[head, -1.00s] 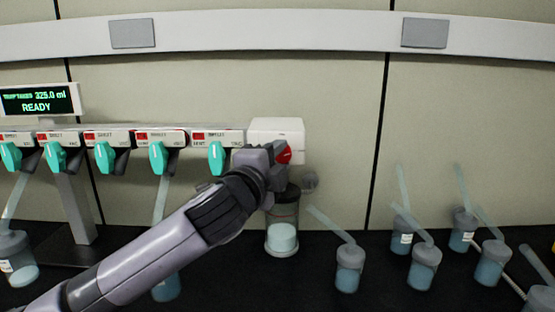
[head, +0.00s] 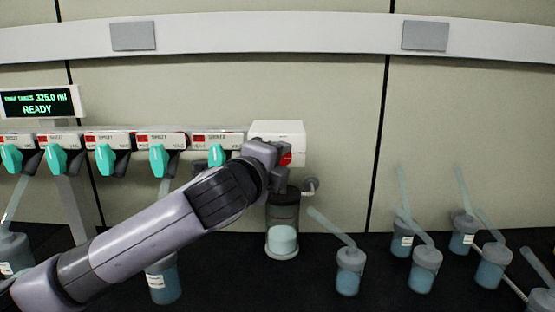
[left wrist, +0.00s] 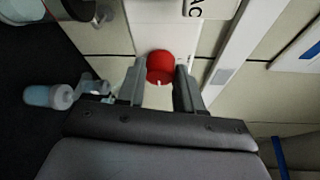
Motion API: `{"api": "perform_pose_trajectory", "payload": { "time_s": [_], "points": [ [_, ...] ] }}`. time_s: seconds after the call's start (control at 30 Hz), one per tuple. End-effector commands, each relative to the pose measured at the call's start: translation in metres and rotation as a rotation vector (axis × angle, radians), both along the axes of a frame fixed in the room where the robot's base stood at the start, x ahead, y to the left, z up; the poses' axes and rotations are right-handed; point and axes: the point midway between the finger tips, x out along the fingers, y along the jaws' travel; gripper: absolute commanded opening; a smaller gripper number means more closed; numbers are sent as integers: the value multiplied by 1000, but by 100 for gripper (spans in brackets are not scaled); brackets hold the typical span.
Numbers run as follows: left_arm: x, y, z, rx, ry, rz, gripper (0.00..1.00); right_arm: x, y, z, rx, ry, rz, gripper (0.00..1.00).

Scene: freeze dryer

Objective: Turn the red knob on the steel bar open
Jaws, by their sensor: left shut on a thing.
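The red knob (head: 286,158) is at the right end of the steel bar (head: 120,130), on the front of a white block (head: 277,131). Only part of it shows in the head view, behind my left gripper (head: 277,160). In the left wrist view the red knob (left wrist: 160,67) sits between the two fingertips of my left gripper (left wrist: 160,85), with a small white mark on its near edge. The gripper is shut on the knob. My right gripper is in neither view.
Several teal-handled valves, one of them here (head: 158,158), line the bar to the left. A jar with pale contents (head: 283,238) stands below the knob. Several flasks (head: 424,268) stand on the black bench to the right. A display (head: 38,102) reads READY.

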Motion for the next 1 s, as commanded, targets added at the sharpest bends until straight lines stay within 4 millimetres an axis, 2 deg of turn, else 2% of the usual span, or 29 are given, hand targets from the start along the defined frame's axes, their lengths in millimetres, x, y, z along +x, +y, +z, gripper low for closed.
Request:
{"api": "perform_pose_trajectory", "payload": {
  "time_s": [0.1,0.13,0.2,0.63,1.0],
  "points": [
    [1,1,1,2,-4,2,5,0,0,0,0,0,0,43],
    [1,1,1,2,-4,2,39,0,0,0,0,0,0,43],
    [0,1,2,1,-4,2,61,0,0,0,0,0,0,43],
    [-5,2,0,-1,-2,1,61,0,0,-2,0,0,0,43],
    [-45,19,3,0,-3,0,61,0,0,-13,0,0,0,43]
  ]
}}
